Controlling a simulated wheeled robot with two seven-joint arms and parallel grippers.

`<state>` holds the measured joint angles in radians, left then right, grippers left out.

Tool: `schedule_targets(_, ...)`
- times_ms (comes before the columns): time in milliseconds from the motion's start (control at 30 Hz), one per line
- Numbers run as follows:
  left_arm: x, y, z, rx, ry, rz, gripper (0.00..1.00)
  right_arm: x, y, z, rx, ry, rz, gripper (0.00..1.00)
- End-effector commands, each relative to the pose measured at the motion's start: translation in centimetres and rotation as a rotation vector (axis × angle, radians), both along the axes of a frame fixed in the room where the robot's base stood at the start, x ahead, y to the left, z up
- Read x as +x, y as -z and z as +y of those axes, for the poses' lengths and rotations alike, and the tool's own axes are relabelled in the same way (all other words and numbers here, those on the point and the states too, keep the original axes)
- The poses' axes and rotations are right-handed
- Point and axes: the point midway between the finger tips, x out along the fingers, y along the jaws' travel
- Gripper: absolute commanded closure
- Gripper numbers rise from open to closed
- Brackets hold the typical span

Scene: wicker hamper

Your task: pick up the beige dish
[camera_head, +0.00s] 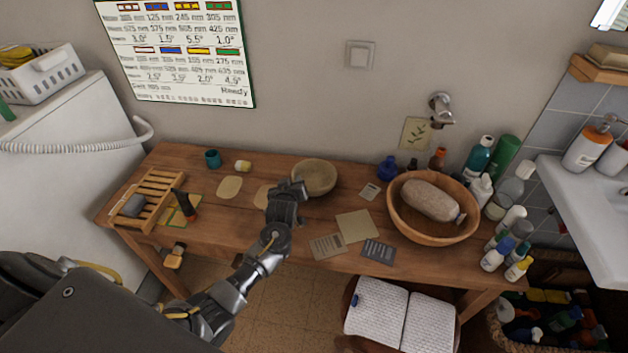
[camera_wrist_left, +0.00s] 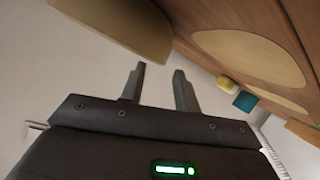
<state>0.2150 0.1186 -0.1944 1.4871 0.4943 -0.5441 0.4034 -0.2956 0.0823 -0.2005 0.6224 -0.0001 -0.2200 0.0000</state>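The beige dish (camera_head: 314,176) is a round, shallow bowl near the back middle of the wooden table. In the left wrist view the dish (camera_wrist_left: 118,24) shows as a curved beige side at the upper left, beyond the fingers. My left gripper (camera_head: 289,188) is at the left front edge of the dish and hides a little of it. In the left wrist view the two fingers of my left gripper (camera_wrist_left: 160,70) stand apart with nothing between them. I cannot tell if a finger touches the dish. My right gripper is not in view.
The wooden table (camera_head: 222,221) also holds flat beige mats (camera_head: 229,187), a teal cup (camera_head: 212,158), a wooden rack (camera_head: 152,199) and flat cards (camera_head: 356,226). A large wooden bowl (camera_head: 414,235) with a wrapped bundle (camera_head: 430,201) and several bottles (camera_head: 478,157) crowd the right end.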

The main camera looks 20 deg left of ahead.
Motion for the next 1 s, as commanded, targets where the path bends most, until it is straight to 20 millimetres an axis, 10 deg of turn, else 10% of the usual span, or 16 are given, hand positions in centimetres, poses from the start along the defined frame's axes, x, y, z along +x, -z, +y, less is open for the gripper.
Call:
schedule_targets(567,3.3,1.6,1.3,0.0,0.0,0.001,0.68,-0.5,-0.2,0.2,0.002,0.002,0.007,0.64)
schedule_targets(800,3.3,1.6,1.3,0.0,0.0,0.001,0.99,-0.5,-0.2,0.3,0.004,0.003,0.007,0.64)
schedule_targets(1000,3.2,1.7,1.3,0.0,0.0,0.003,1.0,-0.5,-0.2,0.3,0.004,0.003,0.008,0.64)
